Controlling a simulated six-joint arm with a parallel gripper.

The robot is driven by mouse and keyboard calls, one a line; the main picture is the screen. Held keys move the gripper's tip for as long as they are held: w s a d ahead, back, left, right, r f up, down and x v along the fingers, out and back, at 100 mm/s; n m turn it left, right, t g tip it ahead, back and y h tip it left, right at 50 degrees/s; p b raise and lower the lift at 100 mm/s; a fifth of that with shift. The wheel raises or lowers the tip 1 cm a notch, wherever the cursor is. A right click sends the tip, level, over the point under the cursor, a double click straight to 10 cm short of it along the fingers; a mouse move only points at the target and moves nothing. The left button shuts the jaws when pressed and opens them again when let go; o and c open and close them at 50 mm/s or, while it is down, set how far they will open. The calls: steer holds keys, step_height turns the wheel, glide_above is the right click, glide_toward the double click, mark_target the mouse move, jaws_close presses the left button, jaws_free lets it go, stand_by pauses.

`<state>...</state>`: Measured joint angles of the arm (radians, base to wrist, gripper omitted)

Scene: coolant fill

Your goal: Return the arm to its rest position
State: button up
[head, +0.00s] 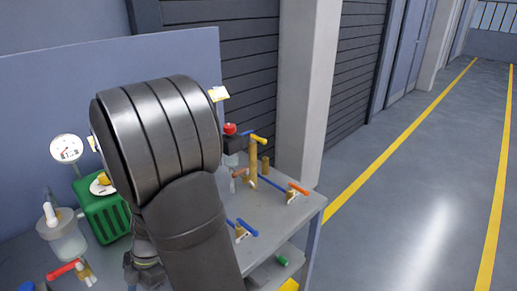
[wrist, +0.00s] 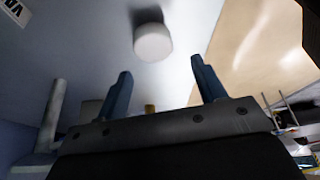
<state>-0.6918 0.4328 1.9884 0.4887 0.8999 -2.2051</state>
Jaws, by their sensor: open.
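My gripper (wrist: 160,65) shows in the wrist view as two blue fingers set wide apart on a dark bar. The gap between them is empty. In the head view my large dark arm links fill the middle and hide much of the bench; I cannot make out the fingers there. The grey bench (head: 311,205) lies below and behind the arm. In the wrist view a white round-ended object (wrist: 152,42) is beyond the fingers, apart from them.
Left of my arm are a gauge (head: 66,148), a green container (head: 105,218) and a translucent jug (head: 63,238). To the right stand a brass pipe with a yellow handle (head: 253,165), an orange-handled valve (head: 297,190) and a blue-handled valve (head: 243,230). The floor at right is clear.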

steer(key=w+d+r, duration=0.5)
steer(key=d+r, duration=0.2)
steer(key=d, duration=0.3)
steer(key=w+a+r+m+t, duration=0.1)
steer(key=w+a+r+m, duration=0.1)
steer(key=w+a, duration=0.3)
steer(key=w+a+r+m+y, duration=0.1)
steer(key=w+a+r+m, duration=0.2)
steer(key=w, duration=1)
steer(key=w+a+r+m+t, duration=0.1)
steer(key=w+a+r, duration=0.3)
steer(key=w+a, duration=0.5)
steer(key=shift+w+r+m+t+y, duration=0.15)
steer(key=shift+w+m+t+y, duration=0.15)
steer(key=shift+w+m, duration=0.45)
steer(key=shift+s, duration=0.15)
steer(key=s+d+f+n, duration=0.2)
steer(key=s+d, duration=0.2)
steer(key=s, duration=0.3)
steer(key=s+d+f+n+g, duration=0.1)
steer(key=s+d+f+n, duration=0.1)
steer(key=s+d, duration=0.3)
steer(key=s+f, duration=0.1)
steer(key=s, duration=0.1)
steer(key=shift+s+d+g, duration=0.2)
steer(key=shift+s+g, duration=0.1)
steer(key=shift+s, duration=0.05)
